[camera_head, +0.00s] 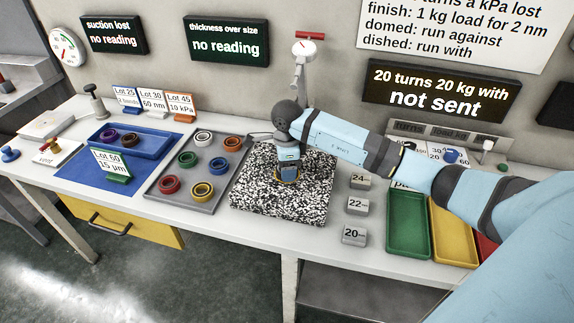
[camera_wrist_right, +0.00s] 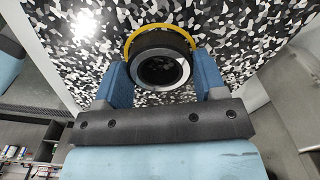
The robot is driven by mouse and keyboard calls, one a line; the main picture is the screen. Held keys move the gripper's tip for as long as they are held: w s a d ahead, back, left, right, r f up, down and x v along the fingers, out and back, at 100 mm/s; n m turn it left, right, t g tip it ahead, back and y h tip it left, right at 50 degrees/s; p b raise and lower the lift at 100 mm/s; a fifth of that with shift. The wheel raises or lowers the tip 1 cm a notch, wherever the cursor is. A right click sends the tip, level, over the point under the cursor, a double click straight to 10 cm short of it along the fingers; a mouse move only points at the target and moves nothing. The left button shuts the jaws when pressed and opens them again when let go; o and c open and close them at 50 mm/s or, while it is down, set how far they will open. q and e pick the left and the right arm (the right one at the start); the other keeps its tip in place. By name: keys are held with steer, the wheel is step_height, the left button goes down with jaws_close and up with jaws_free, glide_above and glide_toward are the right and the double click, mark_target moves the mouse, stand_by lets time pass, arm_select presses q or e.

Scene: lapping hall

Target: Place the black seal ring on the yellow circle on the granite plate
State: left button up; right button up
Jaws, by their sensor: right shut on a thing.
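The speckled black-and-white granite plate (camera_head: 262,205) lies on the bench. In the right wrist view the black seal ring (camera_wrist_right: 159,43) sits between the two blue fingers of my right gripper (camera_wrist_right: 165,80), which is shut on it. The yellow circle (camera_wrist_right: 134,37) on the plate shows around the far side of the ring; its near side is hidden. Whether the ring touches the plate cannot be told. In the head view my right gripper (camera_head: 288,172) points down over the plate and hides the ring; a bit of yellow shows at its fingertips. My left gripper is out of view.
A grey tray (camera_head: 178,207) with several coloured rings stands left of the plate, and a blue tray (camera_head: 150,148) beyond it. Grey blocks marked 24, 22 and 20 (camera_head: 354,236) stand right of the plate, then green (camera_head: 408,225) and yellow trays. A stand with a red top (camera_head: 300,62) rises behind the plate.

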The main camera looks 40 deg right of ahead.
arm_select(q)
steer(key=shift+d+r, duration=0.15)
arm_select(e)
steer(key=shift+r, duration=0.1)
steer(key=o, duration=0.9)
steer(key=shift+o, duration=0.2)
steer(key=shift+r, duration=0.45)
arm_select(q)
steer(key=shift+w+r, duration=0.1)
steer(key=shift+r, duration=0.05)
arm_select(e)
step_height(320, 180, up, 11)
